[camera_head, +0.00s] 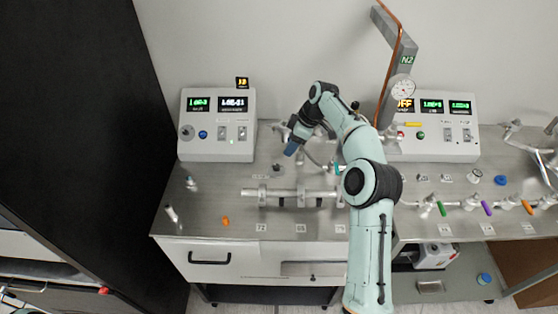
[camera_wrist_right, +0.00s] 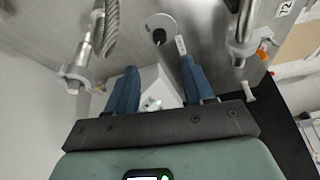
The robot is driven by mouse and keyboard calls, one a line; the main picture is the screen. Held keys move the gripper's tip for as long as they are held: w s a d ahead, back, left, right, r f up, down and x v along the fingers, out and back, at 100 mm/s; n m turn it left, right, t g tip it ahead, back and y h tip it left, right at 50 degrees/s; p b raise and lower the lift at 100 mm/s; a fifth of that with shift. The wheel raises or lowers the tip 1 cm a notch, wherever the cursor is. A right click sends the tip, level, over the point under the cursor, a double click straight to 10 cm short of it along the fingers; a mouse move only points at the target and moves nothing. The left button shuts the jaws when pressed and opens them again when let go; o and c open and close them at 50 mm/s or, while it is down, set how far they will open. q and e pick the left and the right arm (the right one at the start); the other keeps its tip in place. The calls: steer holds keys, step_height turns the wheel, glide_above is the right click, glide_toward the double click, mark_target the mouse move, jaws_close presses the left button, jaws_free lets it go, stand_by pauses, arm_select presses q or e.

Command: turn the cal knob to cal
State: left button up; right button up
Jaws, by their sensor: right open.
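My right gripper (camera_head: 290,149) hangs over the bench, with its blue fingers pointing down; my arm reaches in from the lower right. In the wrist view the gripper (camera_wrist_right: 158,65) is open and empty between its fingers. A round metal disc with a dark knob (camera_wrist_right: 159,30) lies beyond the fingertips, apart from them. What looks like the same dark knob (camera_head: 277,169) stands on the bench below the gripper. I cannot read which knob is marked cal.
A metal pipe manifold (camera_head: 290,193) lies in front of the gripper. A right control box (camera_head: 436,150), a gauge (camera_head: 402,90) and a post with a copper line stand to the right. Several coloured valve handles line the right bench. A black panel (camera_head: 75,110) stands at left.

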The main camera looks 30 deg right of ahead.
mark_target(277, 165)
steer(key=x, duration=1.1)
steer(key=shift+w+a+f, duration=0.1)
steer(key=shift+f, duration=0.2)
steer(key=shift+c, duration=0.4)
jaws_close()
